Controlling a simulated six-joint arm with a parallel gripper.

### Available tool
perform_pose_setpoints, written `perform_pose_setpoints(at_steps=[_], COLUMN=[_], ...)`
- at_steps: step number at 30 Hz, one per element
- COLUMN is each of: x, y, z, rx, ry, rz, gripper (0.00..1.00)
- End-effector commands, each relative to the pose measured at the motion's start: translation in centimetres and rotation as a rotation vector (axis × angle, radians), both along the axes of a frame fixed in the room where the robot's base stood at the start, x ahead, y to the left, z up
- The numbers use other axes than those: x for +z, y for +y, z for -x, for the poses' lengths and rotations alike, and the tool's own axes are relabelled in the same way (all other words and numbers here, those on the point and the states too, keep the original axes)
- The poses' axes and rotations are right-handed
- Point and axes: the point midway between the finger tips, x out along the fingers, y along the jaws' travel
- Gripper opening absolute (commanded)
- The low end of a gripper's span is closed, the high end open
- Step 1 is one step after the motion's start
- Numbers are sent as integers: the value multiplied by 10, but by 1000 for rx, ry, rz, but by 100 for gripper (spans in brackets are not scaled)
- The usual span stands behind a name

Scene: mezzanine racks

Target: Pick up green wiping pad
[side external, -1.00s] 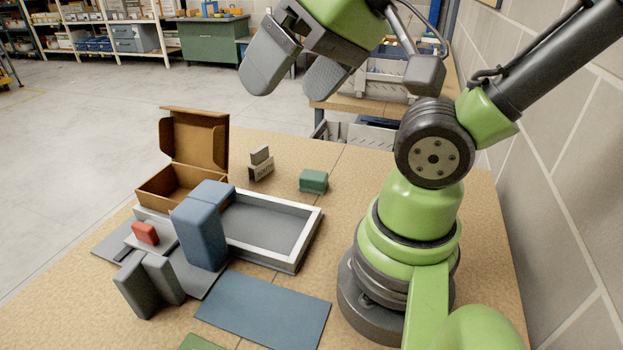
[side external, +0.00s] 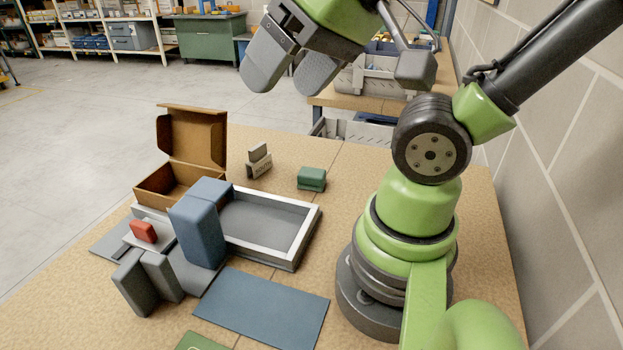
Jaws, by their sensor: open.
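The green wiping pad (side external: 312,178) is a small two-tone green block lying on the tan tabletop, behind the right end of the white-rimmed tray. Nothing touches it. My gripper (side external: 286,82) is at the top of the side view, high above the table, with two grey fingers apart and nothing between them. It is well clear of the pad. A second flat green piece (side external: 200,342) is cut off by the bottom edge, so I cannot tell its full shape.
The white-rimmed tray (side external: 295,255) stands mid-table, with a blue block (side external: 197,230) at its left. An open cardboard box (side external: 190,140), a red block (side external: 143,232), grey blocks (side external: 135,283), a small grey holder (side external: 259,163) and a blue mat (side external: 265,308) surround it. A wall is at right.

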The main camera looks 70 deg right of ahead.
Motion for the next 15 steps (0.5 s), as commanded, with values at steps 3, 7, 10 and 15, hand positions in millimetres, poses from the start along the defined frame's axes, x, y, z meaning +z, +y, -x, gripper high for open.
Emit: perform_pose_setpoints(at_steps=[3, 7, 10, 15], x=[-5, -19, -37, -80], y=[-14, -46, -78, -137], z=[-18, -47, -66, -84], rx=[-1, 23, 58, 145], ry=[47, 139, 219, 361], rz=[63, 169, 237, 308], gripper=[78, 78, 78, 78])
